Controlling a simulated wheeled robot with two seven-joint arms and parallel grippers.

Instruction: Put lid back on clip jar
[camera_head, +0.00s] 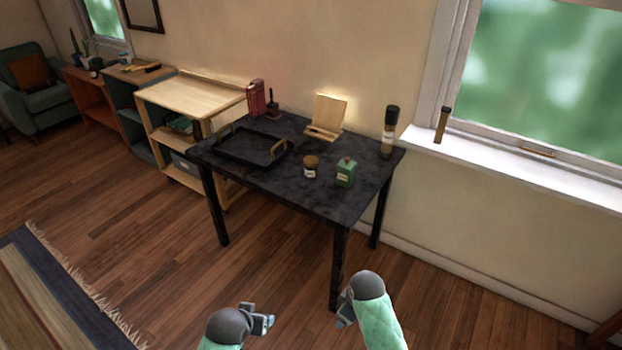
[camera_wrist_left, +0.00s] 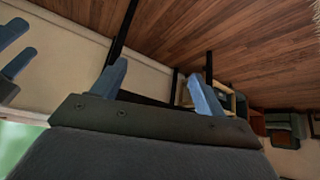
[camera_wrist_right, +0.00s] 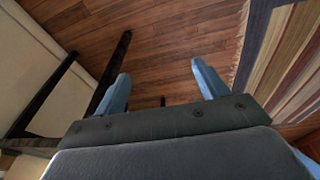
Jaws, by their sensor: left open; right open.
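A small jar with a white label and a brown top (camera_head: 310,167) stands upright on the dark table (camera_head: 325,198), near its front middle. I cannot tell whether the brown top is a lid or contents, and no separate loose lid can be made out. My left gripper (camera_head: 267,320) is open and empty, low in front of the table; its spread blue fingers show in the left wrist view (camera_wrist_left: 160,85). My right gripper (camera_head: 344,313) is open and empty to its right, also short of the table; its fingers show in the right wrist view (camera_wrist_right: 163,82).
A green labelled canister (camera_head: 346,173) stands just right of the jar. A black tray (camera_head: 252,149), wooden stand (camera_head: 325,117), red book (camera_head: 256,99) and tall dark-topped bottle (camera_head: 389,133) share the table. A wooden shelf (camera_head: 190,93) adjoins at left. Floor before the table is clear.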

